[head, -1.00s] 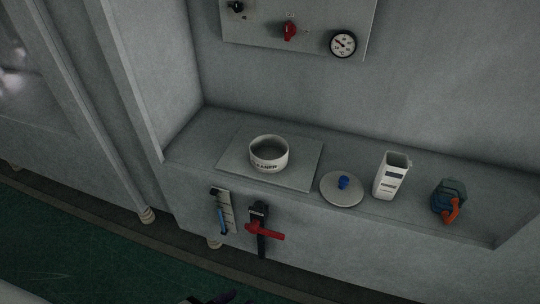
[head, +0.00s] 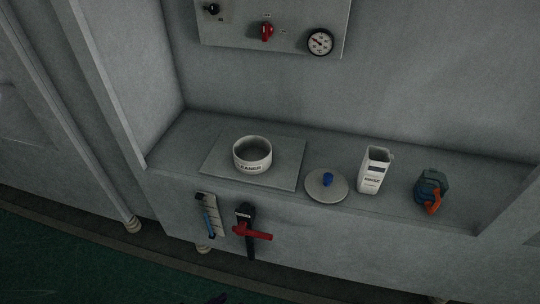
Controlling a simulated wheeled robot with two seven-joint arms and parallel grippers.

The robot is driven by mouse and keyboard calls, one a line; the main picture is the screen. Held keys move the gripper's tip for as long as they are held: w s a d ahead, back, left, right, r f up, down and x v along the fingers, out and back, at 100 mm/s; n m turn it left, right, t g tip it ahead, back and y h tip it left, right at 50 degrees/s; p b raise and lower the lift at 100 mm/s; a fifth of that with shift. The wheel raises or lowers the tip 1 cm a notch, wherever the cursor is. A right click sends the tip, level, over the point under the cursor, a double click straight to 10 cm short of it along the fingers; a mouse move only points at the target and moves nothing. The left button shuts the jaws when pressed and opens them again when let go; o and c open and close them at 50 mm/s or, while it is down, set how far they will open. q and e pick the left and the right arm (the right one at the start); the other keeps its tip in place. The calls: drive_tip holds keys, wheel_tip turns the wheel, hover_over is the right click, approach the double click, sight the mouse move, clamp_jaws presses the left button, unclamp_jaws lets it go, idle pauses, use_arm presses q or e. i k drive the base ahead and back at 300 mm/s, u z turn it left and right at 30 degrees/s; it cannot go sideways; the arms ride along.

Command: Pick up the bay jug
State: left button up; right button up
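A tall white open-topped container (head: 374,171) with dark label bands, which looks like the jug, stands upright on the grey shelf (head: 330,217), right of centre in the head view. No handle can be made out on it. Nothing touches it. Neither of my grippers can be made out in the view. A small dark shape at the bottom edge, left of centre, is too cut off to identify.
A white round pot (head: 252,163) stands on a flat plate (head: 215,171). A round lid (head: 318,191) with a blue knob lies left of the container. A teal object with an orange handle (head: 433,202) is to its right. A red-handled valve (head: 258,235) hangs on the front.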

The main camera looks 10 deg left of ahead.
sight(432, 184)
drive_tip(key=u, duration=0.05)
drive_tip(key=k, duration=1.1)
drive_tip(key=z, duration=0.85)
drive_tip(key=i, duration=0.85)
drive_tip(key=u, duration=0.6)
drive_tip(key=i, duration=0.65)
drive_tip(key=u, duration=0.65)
